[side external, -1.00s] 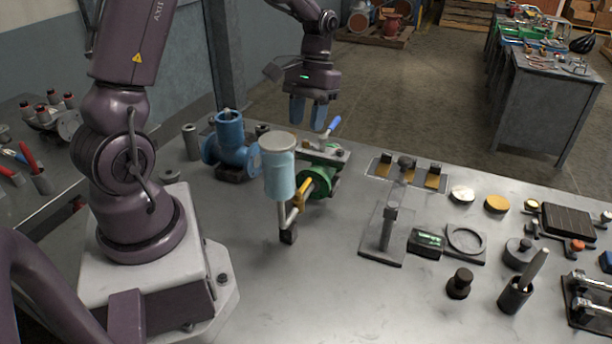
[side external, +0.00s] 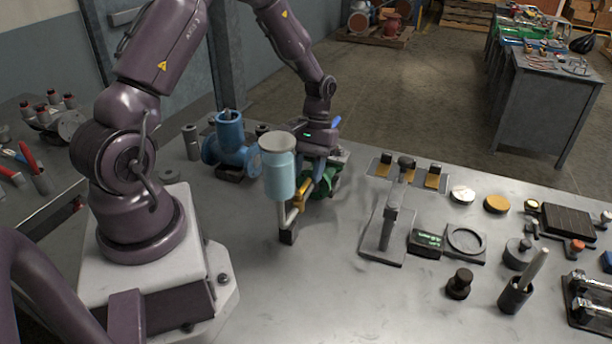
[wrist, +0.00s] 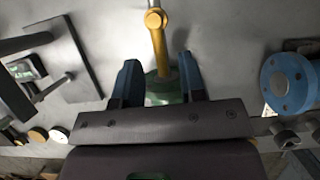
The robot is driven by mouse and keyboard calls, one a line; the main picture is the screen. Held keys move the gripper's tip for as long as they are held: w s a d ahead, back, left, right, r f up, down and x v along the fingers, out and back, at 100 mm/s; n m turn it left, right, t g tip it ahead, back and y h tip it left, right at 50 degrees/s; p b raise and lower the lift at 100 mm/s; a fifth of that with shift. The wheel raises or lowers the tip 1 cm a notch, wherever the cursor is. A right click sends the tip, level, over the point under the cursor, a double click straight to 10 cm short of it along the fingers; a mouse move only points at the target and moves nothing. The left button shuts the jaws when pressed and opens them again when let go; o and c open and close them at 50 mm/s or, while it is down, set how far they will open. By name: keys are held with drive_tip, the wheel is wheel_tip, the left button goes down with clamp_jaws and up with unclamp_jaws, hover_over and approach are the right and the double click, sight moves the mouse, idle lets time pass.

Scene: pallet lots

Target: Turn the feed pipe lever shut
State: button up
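The feed pipe (side external: 291,214) stands on the bench under a pale blue jar (side external: 279,175). A yellow lever-like part (side external: 302,194) runs from it toward a green body (side external: 326,181). In the wrist view the yellow part (wrist: 157,38) extends in between my two fingers, with the green body (wrist: 163,90) beyond. My gripper (wrist: 158,80) is open, one finger on each side of the yellow part; contact cannot be told. In the side view my gripper is lowered over the green body, and its fingertips are largely hidden.
A blue valve (side external: 231,145) stands left of the jar, and also shows in the wrist view (wrist: 289,83). A stand (side external: 386,228) is to the right. The front middle of the bench is clear.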

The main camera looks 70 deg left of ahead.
drive_tip(key=shift+x, duration=0.85)
clamp_jaws()
drive_tip(key=shift+w+d+m, duration=0.1)
drive_tip(key=shift+w+m, duration=0.05)
drive_tip(key=shift+m, duration=0.15)
drive_tip(key=shift+d+r+m+y, duration=0.1)
drive_tip(key=shift+d+m+y, duration=0.9)
drive_tip(key=shift+m, duration=1.8)
drive_tip(key=shift+d+f+m+y, duration=0.1)
drive_tip(key=shift+d+m+y, duration=0.85)
drive_tip(key=shift+m, duration=1.85)
drive_tip(key=shift+d+r+m+y, duration=0.1)
drive_tip(key=shift+d+m+y, duration=0.85)
drive_tip(key=shift+m, duration=1.85)
drive_tip(key=shift+a, duration=0.15)
